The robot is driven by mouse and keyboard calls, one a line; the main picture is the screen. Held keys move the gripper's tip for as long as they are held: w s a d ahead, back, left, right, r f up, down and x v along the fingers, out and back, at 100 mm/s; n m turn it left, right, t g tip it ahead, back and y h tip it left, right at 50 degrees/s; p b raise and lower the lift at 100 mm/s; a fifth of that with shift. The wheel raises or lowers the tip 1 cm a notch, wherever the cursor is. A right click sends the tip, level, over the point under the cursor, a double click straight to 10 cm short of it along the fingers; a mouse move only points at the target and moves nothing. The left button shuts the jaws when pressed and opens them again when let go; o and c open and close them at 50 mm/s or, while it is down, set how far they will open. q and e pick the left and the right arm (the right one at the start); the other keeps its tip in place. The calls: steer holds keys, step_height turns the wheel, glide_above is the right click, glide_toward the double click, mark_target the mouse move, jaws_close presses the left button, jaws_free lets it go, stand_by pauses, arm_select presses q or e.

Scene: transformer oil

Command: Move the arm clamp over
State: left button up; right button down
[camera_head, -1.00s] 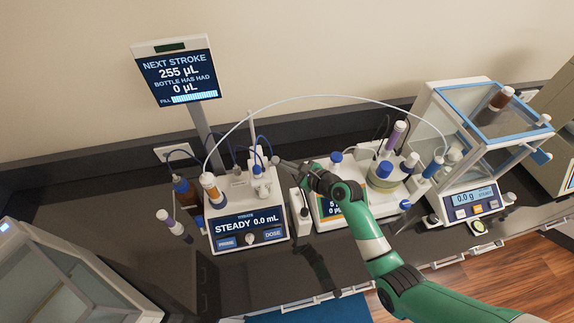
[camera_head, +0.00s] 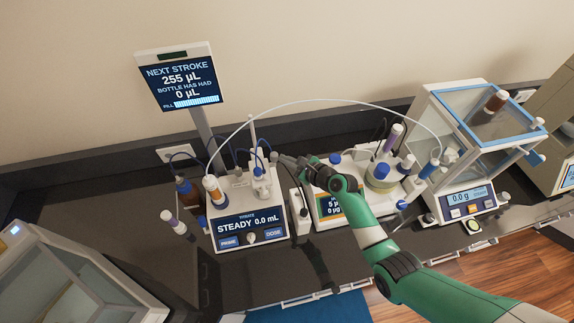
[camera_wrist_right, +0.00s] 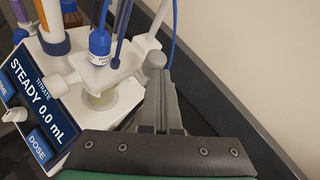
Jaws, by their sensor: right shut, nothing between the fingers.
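The titrator (camera_head: 250,222) is a white unit with a dark display reading "STEADY 0.0 mL". Its white arm clamp (camera_head: 262,180) stands above its right side, with tubes and a blue-capped probe through it. A grey knob (camera_head: 274,157) is at the arm's right end; it also shows in the right wrist view (camera_wrist_right: 155,58). My right gripper (camera_head: 281,159) is shut and empty, its fingertips close beside the knob. In the right wrist view the grey fingers (camera_wrist_right: 158,75) seem to meet the knob; contact is not certain. My left gripper is not in view.
A white stirrer or meter unit (camera_head: 340,205) with flasks stands right of the titrator, under my right arm. A glass-sided balance (camera_head: 470,150) is farther right. A brown bottle (camera_head: 188,190) and a vial (camera_head: 175,222) stand left. A thin tube arcs overhead.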

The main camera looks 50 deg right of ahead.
steer(key=shift+w+d+r, duration=0.25)
steer(key=shift+w+d, duration=0.15)
steer(key=shift+w, duration=0.2)
steer(key=shift+r+p, duration=0.85)
steer(key=shift+p, duration=0.2)
